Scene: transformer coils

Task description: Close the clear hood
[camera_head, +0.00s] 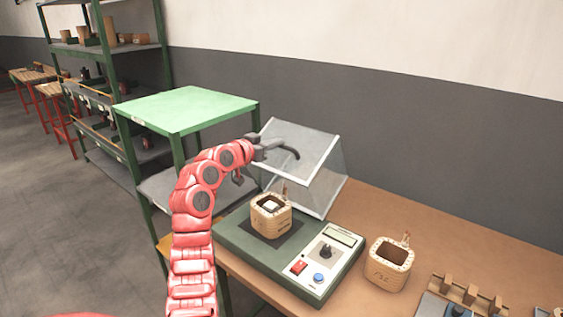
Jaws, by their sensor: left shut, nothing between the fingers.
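The clear hood (325,183) is a see-through box with pale edges. It stands tilted up and open at the back of a green tester base (257,254) on the table. My left gripper (291,152) is shut and empty at the hood's upper left side, overlapping it in the picture; I cannot tell whether it touches. A tan coil (271,221) sits on the dark pad of the base, under the raised hood. My right gripper is out of view.
A second tan coil (389,267) stands on the wooden table (440,235) right of the base. A wooden rack (467,293) is at the lower right. The base has a control panel (323,258) with red and blue buttons. A green-topped shelf (187,109) stands behind my left arm.

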